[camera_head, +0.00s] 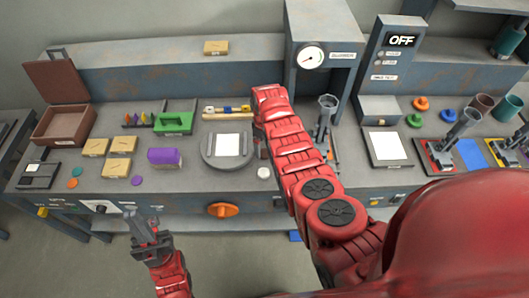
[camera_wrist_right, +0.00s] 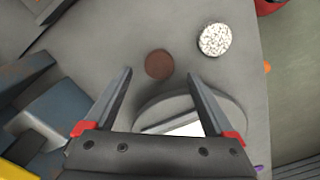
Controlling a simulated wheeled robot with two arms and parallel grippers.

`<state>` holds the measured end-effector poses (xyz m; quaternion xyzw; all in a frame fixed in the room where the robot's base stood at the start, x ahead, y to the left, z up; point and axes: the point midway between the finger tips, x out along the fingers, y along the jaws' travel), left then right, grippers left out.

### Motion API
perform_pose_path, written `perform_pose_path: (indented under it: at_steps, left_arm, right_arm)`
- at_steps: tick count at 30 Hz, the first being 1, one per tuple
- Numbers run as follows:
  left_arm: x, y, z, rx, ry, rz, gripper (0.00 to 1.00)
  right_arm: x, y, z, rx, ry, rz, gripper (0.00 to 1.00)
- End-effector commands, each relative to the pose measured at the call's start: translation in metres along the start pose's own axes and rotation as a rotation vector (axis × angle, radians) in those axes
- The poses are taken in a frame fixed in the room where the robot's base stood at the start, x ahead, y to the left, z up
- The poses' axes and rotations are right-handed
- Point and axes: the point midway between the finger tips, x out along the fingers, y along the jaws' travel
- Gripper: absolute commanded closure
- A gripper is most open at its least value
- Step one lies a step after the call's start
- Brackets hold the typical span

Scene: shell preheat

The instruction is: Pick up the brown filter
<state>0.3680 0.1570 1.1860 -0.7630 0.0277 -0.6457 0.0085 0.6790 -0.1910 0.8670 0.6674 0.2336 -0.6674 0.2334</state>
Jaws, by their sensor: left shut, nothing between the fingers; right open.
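The brown filter (camera_wrist_right: 159,64) is a small flat round disc lying on the grey bench top in the right wrist view. It lies just beyond my right gripper (camera_wrist_right: 160,78), between the lines of its two fingers. The right gripper is open and empty, and there is nothing between its fingertips. In the head view my red right arm reaches over the bench, and I cannot make out the brown filter there. My left gripper (camera_head: 147,228) is shut and empty in front of the bench's front edge.
A white speckled disc (camera_wrist_right: 214,39) lies close right of the filter; it also shows in the head view (camera_head: 263,172). A round grey plate with a white screen (camera_head: 227,163) stands beside them.

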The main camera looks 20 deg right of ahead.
Motion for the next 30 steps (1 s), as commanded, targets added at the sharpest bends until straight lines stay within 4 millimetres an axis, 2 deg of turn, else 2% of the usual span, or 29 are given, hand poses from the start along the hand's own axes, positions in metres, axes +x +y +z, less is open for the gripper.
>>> perform_pose_path:
  at_steps: [5,9,21,30]
  left_arm:
    - [0.002,0.000,0.000,0.000,0.000,0.000,1.00]
    - [-0.013,0.001,0.002,0.000,-0.001,0.000,1.00]
    - [-0.015,0.001,0.003,0.000,0.000,0.000,1.00]
    - [-0.015,0.001,0.003,0.000,0.000,0.000,1.00]
  right_arm:
    - [0.011,0.000,0.002,0.001,-0.004,-0.004,0.11]
    - [0.030,0.001,0.001,0.000,-0.001,-0.003,0.11]
    - [0.034,0.002,0.001,0.000,0.001,0.001,0.13]
    - [0.034,0.001,0.001,-0.001,0.000,0.001,0.67]
